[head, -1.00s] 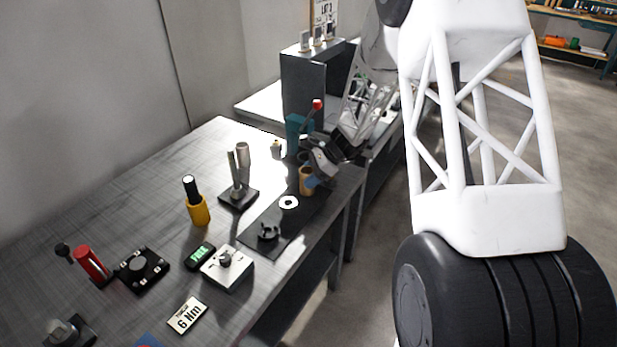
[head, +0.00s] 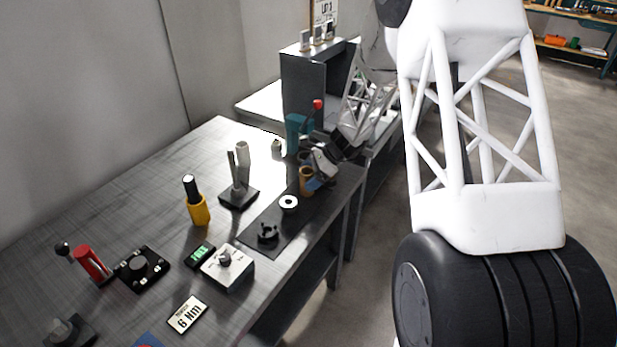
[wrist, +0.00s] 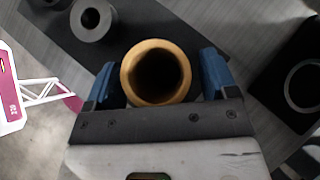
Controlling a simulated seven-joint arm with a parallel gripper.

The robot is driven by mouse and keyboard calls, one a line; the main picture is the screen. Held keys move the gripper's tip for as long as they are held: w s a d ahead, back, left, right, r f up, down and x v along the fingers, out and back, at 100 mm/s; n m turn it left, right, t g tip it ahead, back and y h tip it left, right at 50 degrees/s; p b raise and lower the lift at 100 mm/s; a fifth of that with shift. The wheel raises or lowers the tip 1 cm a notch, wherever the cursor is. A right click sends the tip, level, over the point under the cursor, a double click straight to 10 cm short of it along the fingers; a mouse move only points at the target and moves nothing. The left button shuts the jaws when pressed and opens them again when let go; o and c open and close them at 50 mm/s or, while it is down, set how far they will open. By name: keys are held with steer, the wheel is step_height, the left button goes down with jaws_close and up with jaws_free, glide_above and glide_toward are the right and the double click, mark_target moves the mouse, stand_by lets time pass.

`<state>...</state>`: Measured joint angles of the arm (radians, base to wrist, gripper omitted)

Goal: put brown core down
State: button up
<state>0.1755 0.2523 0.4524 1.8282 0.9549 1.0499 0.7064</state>
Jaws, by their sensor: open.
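The brown core (head: 306,181) is a short hollow tube standing upright on the dark mat (head: 262,222) at the far right end of the table. In the wrist view the brown core (wrist: 156,72) shows end-on, with its dark bore facing me. My gripper (head: 318,178) is at the core, coming in from the right. In the wrist view its blue fingers (wrist: 158,78) stand on either side of the core, with a visible gap on each side. My gripper is open, and the core sits between the fingers without being clamped.
A white-topped grey ring (head: 289,203) and a small black fixture (head: 268,234) stand on the mat nearby. A teal press with a red knob (head: 297,133) stands behind the core. A post stand (head: 239,190) and a yellow bottle (head: 197,207) are to the left.

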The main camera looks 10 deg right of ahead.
steer(key=v, duration=1.2)
steer(key=shift+r, duration=0.2)
stand_by(0.4)
steer(key=s+a+r+n+h, duration=0.2)
steer(key=s+a+r+n, duration=0.2)
steer(key=s+r, duration=0.45)
steer(key=s+a+r+n+h, duration=0.3)
steer(key=s+r+n, duration=0.25)
steer(key=s, duration=0.65)
steer(key=s+r+n+t+h, duration=0.1)
steer(key=s+n, duration=0.3)
steer(key=s, duration=0.7)
steer(key=s+a+r+n+t+h, duration=0.1)
steer(key=s+r+n+h, duration=0.2)
steer(key=s, duration=0.8)
steer(key=shift+s+a+n+t, duration=0.15)
steer(key=shift+s+n+t, duration=0.15)
steer(key=shift+n, duration=0.35)
steer(key=shift+r, duration=0.15)
